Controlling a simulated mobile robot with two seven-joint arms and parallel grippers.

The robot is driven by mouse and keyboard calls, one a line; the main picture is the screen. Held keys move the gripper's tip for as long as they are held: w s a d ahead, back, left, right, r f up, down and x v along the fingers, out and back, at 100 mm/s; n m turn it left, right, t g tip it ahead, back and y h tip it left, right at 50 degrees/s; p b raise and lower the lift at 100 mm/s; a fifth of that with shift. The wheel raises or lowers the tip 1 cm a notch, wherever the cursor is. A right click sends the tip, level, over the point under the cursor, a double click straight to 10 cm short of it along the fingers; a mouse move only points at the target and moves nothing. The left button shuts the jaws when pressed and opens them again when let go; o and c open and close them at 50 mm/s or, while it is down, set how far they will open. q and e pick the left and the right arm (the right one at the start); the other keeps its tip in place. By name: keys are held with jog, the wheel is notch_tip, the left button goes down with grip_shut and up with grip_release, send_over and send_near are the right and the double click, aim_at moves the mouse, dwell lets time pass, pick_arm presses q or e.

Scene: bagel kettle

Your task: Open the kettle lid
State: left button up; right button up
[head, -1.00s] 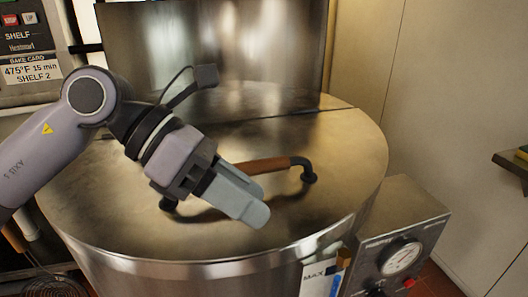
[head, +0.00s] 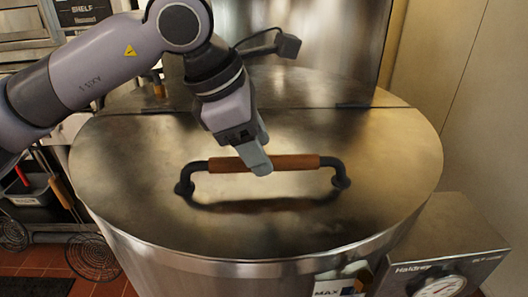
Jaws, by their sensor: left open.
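The large round steel kettle (head: 250,268) fills the middle of the head view. Its flat metal lid (head: 130,185) is down, with a hinge line across the back. A dark curved handle with a brown wooden grip (head: 297,161) stands on the lid. My right gripper is out of view.
A control box with a dial (head: 440,287) is fixed at the kettle's right front. A steel panel (head: 310,40) rises behind the lid. A wall stands close on the right.

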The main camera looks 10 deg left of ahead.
pick_arm(q)
jog(key=shift+x, duration=1.1)
grip_shut()
jog(key=shift+r+p, duration=0.5)
jog(key=shift+r, duration=0.05)
jog(key=w+a+r+g+p, duration=0.1)
jog(key=w+r+p, duration=0.3)
jog(key=r+p, duration=0.3)
jog(key=w+a+r+g+p, duration=0.1)
jog(key=w+r+p, duration=0.3)
jog(key=r+p, duration=0.4)
jog(key=shift+w+n+g+h, duration=0.3)
jog(key=shift+w, duration=0.05)
jog(key=shift+r, duration=0.15)
